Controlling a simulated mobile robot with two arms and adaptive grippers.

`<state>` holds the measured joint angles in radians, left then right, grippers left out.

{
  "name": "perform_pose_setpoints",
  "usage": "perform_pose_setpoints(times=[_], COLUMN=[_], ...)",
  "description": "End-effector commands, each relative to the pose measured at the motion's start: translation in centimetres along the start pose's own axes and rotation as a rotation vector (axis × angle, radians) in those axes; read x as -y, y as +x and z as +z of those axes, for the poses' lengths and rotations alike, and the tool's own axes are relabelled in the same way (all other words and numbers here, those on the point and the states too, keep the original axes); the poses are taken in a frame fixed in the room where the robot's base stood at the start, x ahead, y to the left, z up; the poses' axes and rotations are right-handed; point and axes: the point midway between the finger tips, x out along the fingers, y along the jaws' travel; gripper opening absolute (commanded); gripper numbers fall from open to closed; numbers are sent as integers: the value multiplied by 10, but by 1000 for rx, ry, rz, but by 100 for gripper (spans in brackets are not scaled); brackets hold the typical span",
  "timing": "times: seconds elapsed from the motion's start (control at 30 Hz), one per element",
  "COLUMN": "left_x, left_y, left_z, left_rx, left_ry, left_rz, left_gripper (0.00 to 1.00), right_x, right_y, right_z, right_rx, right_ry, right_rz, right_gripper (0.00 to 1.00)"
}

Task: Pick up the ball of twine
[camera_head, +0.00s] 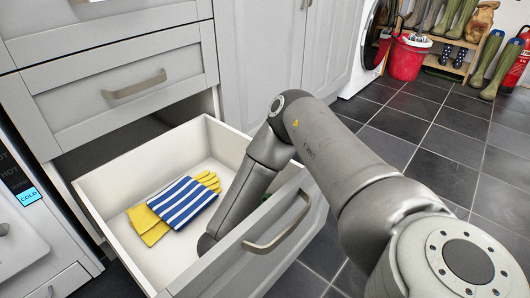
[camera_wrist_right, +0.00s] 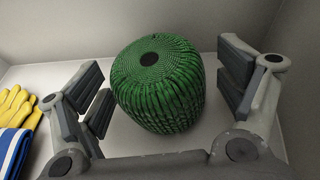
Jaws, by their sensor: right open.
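The ball of twine (camera_wrist_right: 158,88) is green and rounded, with a dark round hole in its top. In the right wrist view it sits on the white floor of the drawer. My right gripper (camera_wrist_right: 166,92) is open, with one finger on each side of the twine; I cannot tell whether either finger touches it. My left gripper is in neither view.
Yellow gloves with blue and white striped cuffs (camera_head: 183,204) lie in the drawer, left of my arm. The drawer's front with its handle (camera_head: 279,226) is on the near side. A red bucket (camera_head: 407,60) and a boot rack stand far off at the back right.

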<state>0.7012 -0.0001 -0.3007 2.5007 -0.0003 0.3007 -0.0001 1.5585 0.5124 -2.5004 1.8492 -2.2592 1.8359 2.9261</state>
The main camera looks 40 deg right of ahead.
Motion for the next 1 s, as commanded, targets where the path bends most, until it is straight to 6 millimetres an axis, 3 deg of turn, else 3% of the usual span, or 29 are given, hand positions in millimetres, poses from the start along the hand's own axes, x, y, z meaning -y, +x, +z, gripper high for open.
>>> perform_pose_setpoints(times=[0.1,0.5,0.77,1.0], left_x=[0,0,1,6], left_y=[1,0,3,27], left_z=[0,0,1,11], left_rx=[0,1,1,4], left_ry=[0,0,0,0], left_rz=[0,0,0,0], left_gripper=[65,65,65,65], right_x=[0,0,0,0], right_y=[0,-1,-2,-14], right_z=[0,0,3,34], right_rx=[0,0,0,0], right_ry=[0,0,1,1], right_rz=[0,0,0,-2], right_gripper=[88,38,38,38])
